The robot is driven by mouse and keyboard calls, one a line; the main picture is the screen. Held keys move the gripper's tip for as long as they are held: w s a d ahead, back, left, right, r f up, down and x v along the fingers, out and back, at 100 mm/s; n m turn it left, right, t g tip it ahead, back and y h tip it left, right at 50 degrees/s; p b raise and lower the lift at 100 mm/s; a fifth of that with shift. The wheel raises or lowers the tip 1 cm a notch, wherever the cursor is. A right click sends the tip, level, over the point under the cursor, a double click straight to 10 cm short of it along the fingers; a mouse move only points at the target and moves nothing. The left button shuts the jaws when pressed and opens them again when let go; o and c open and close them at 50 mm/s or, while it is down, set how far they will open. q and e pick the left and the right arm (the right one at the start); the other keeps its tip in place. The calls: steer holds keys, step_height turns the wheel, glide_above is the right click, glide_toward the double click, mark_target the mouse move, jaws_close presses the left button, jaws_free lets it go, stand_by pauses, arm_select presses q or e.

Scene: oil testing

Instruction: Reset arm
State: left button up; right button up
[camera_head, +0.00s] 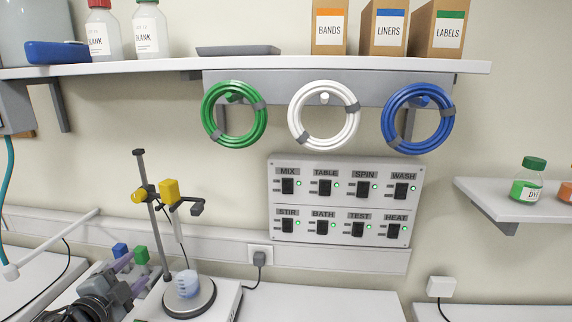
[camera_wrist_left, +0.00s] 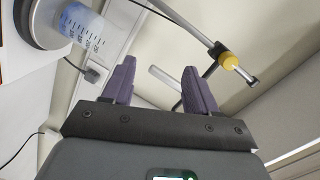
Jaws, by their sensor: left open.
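My left gripper (camera_head: 138,274) is at the lower left of the head view, beside the stirrer plate. Its two purple fingers are apart in the left wrist view (camera_wrist_left: 158,72), with nothing held between them. A small beaker with bluish contents (camera_head: 188,284) stands on the round top of the stirrer (camera_head: 189,304), to the right of the gripper. The beaker also shows at the upper left of the left wrist view (camera_wrist_left: 82,24), apart from the fingers. My right gripper is not in view.
A metal stand (camera_head: 158,225) with a yellow clamp (camera_head: 169,191) rises close behind the gripper. Blue (camera_head: 120,249) and green (camera_head: 141,255) blocks sit nearby. A switch panel (camera_head: 346,200) and several hose coils hang on the wall. The bench right of the stirrer (camera_head: 320,304) looks clear.

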arm_select(q)
steer(key=s+d+f+n+g+p, duration=0.25)
steer(key=s+d+f, duration=0.25)
steer(key=s+f, duration=0.35)
steer(key=s+d+f+n+g+p, duration=0.2)
steer(key=s+d+f+n+g, duration=0.25)
steer(key=s+f, duration=0.35)
steer(key=s+d+f+n+g+p, duration=0.1)
steer(key=s+d+f+n+g, duration=0.1)
steer(key=s, duration=0.6)
steer(key=s+d+f+n+g+p, duration=0.2)
steer(key=s+d+f+g, duration=0.1)
steer(key=s, duration=0.6)
steer(key=shift+s+d+f+g+h, duration=0.35)
steer(key=shift+d+f, duration=0.3)
steer(key=shift+d, duration=0.45)
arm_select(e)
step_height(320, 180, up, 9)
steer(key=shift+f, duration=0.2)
arm_select(q)
steer(key=shift+w, duration=0.15)
